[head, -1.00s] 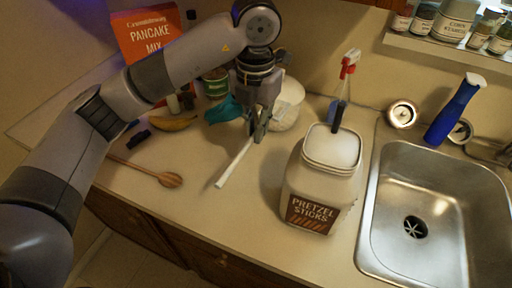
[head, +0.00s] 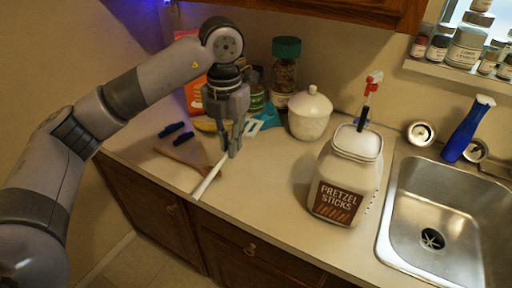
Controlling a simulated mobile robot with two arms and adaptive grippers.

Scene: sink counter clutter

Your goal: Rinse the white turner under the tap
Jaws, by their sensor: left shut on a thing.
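My left gripper (head: 233,151) points down over the counter and is shut on the white turner's handle. The white handle (head: 209,180) slants from the fingers toward the counter's front edge. A pale slotted part (head: 253,127), apparently the turner's head, shows behind the fingers against a teal item. I cannot tell whether the turner touches the counter. The steel sink (head: 407,215) is at the far right, well away from the gripper. Round metal knobs (head: 421,132) stand behind it; the tap's spout is not clearly visible. My right gripper is not in view.
The pretzel sticks jar (head: 339,193), with a red-topped utensil (head: 372,84) behind it, stands between gripper and sink. A white lidded pot (head: 310,116) is behind. A blue upright object (head: 467,130) stands by the sink. A wooden spoon (head: 183,158) lies beside the turner.

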